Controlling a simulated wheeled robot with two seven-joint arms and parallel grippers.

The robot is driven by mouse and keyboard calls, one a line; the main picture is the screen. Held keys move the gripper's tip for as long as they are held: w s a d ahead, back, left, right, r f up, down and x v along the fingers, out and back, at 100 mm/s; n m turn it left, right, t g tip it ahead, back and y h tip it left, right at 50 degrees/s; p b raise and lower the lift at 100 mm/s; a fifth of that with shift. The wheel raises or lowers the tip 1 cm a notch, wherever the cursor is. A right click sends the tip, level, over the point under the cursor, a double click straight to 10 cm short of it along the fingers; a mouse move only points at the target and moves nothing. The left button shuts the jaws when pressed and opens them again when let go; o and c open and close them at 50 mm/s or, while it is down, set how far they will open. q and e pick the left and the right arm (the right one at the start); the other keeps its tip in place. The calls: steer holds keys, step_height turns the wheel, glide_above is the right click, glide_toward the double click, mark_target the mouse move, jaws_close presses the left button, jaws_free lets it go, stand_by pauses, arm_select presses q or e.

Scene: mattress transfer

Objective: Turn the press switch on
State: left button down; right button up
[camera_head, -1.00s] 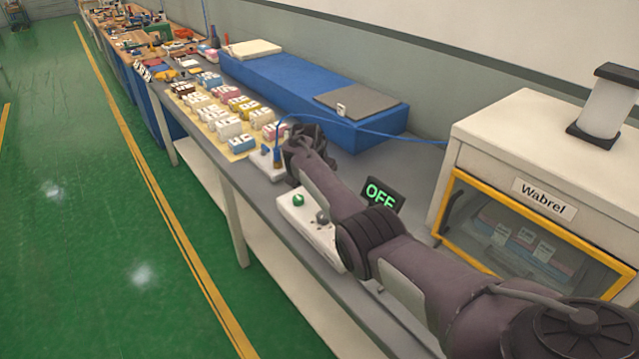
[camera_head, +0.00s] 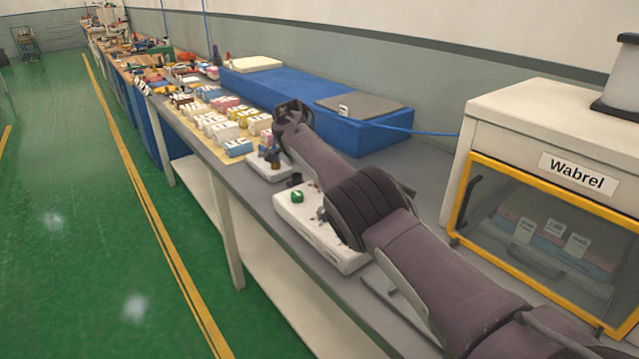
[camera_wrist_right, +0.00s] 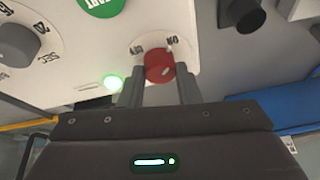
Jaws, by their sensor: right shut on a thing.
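The white control box (camera_head: 345,255) lies on the bench, partly behind my right arm. The right wrist view shows its red rotary knob (camera_wrist_right: 159,67), with ON and OFF marks on a white dial plate. My right gripper (camera_wrist_right: 160,76) is shut on the red knob, one finger at each side. I cannot tell which mark the knob points to. In the head view the knob and gripper are hidden behind my arm. The box's green START button (camera_head: 297,196) also shows in the right wrist view (camera_wrist_right: 101,5). My left gripper is not in view.
A grey SEC dial (camera_wrist_right: 18,45) and a lit green lamp (camera_wrist_right: 113,82) are near the knob. A black cylinder (camera_wrist_right: 241,14) stands beside the box. A Wabrel cabinet (camera_head: 555,130) stands right, a blue mattress (camera_head: 270,88) behind. Several small boxes (camera_head: 215,122) lie farther along.

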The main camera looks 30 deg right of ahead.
mark_target(308, 190)
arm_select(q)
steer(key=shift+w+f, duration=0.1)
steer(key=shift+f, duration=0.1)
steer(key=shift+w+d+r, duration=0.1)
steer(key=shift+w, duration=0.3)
arm_select(e)
steer(key=o, duration=1)
steer(key=shift+a, duration=0.1)
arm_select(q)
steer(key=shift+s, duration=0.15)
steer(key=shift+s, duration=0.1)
arm_select(e)
steer(key=shift+r, duration=0.3)
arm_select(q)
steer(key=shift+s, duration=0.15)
arm_select(e)
steer(key=v, duration=0.7)
steer(key=shift+w+a+r, duration=0.1)
